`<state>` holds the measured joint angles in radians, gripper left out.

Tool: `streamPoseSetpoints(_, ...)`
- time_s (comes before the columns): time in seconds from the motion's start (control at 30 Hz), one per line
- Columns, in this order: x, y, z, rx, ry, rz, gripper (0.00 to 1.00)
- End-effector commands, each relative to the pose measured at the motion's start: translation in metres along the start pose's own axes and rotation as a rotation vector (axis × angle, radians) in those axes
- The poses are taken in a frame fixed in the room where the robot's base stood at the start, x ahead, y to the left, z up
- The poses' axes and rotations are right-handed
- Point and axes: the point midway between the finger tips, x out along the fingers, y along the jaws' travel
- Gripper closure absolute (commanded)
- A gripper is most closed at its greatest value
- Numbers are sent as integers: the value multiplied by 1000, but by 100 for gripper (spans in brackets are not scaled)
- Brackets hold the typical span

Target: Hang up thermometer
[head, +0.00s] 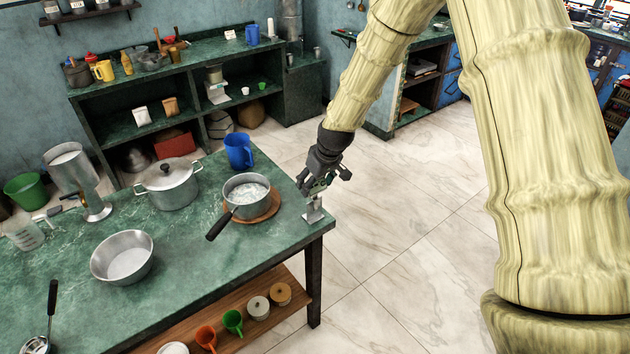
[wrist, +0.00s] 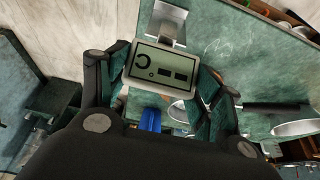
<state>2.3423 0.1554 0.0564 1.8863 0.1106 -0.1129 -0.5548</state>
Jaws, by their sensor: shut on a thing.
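My gripper (head: 317,187) is above the right corner of the green table, just right of the saucepan. It is shut on the thermometer (wrist: 163,70), a grey device with a pale green display and dark markings, seen between the fingers in the wrist view. In the head view the fingers mostly hide it. A small metal stand (head: 313,216) is at the table corner below the gripper; its plate (wrist: 166,20) appears beyond the thermometer in the wrist view. I cannot tell whether thermometer and stand touch.
The saucepan (head: 247,199) holds pale contents and sits on a round wooden board (head: 275,209), its handle toward the front left. A blue jug (head: 238,151), a lidded pot (head: 167,186) and a metal bowl (head: 123,258) also stand on the green table (head: 190,245). Floor right of the table is clear.

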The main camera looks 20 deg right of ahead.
Motion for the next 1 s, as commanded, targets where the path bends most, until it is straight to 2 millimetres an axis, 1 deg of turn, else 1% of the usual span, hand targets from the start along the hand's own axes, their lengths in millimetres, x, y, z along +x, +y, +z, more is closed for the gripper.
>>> streamPoseSetpoints(0.33, 0, 0, 0, 0, 0, 0, 59)
streamPoseSetpoints(1.0, 7, 0, 3, -1, 0, 0, 59)
